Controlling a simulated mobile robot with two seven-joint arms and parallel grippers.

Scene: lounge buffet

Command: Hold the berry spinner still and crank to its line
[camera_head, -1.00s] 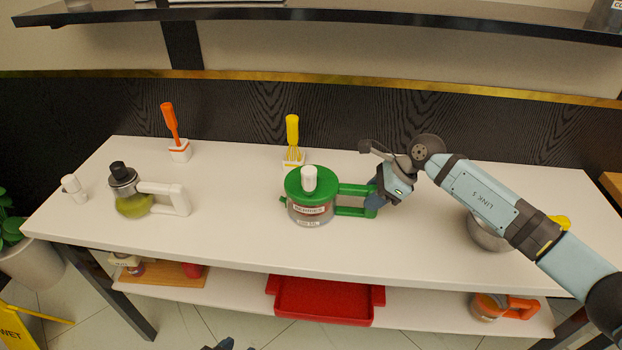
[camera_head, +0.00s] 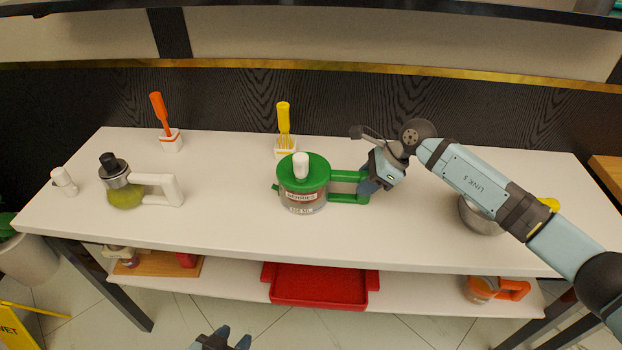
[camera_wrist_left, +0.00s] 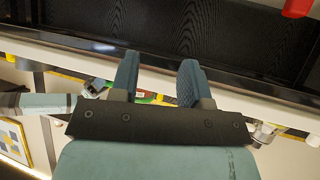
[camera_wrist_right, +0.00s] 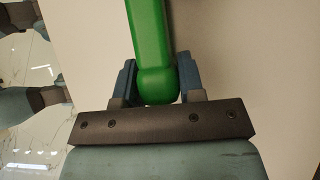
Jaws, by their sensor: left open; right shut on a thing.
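The berry spinner (camera_head: 303,198) stands upright mid-table, a clear pot with a label reading BERRIES, a green lid and a white knob (camera_head: 301,166) on top. A green handle (camera_head: 347,198) sticks out to its right. My right gripper (camera_head: 371,181) is shut on the end of that handle. The right wrist view shows the green handle (camera_wrist_right: 151,50) between the fingers. My left gripper (camera_head: 225,341) is low at the bottom edge of the head view, in front of the table. In the left wrist view its fingers (camera_wrist_left: 158,82) are apart and empty.
A white-handled pot with green contents (camera_head: 125,190) and a small white piece (camera_head: 64,182) stand at left. Orange (camera_head: 160,115) and yellow (camera_head: 284,120) utensils stand behind. A steel bowl (camera_head: 478,216) is at right. A red tray (camera_head: 318,290) lies on the lower shelf.

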